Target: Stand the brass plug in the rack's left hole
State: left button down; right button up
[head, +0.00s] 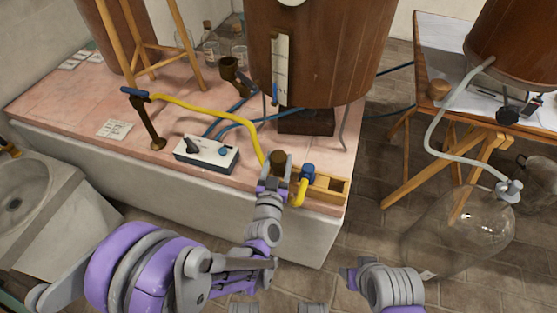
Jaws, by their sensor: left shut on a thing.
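My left gripper (275,178) is shut on the brass plug (279,158), a short dark brass cylinder whose top shows between the fingers. It is at the left end of the wooden rack (326,182), near the pink bench top's front edge. The gripper hides the rack's left hole, so I cannot tell whether the plug is in it or above it. A yellow elbow piece with a blue top (306,172) stands at the rack, right of the plug. My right gripper (350,279) is low in the picture, away from the rack, and its fingers do not show clearly.
A yellow hose (205,107) runs from a brass tap (147,118) towards the rack. A white control box (206,153) sits left of the rack. A large wooden vat (315,55) stands behind. A glass carboy (458,230) stands on the floor at right.

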pick_arm(q)
jog(key=shift+f+b, duration=0.65)
jog(key=shift+f, duration=0.1)
dwell(0.5)
jog(key=shift+f, duration=0.7)
dwell(2.1)
jog(key=shift+r, duration=0.1)
dwell(0.5)
jog(key=shift+c, duration=0.5)
grip_release()
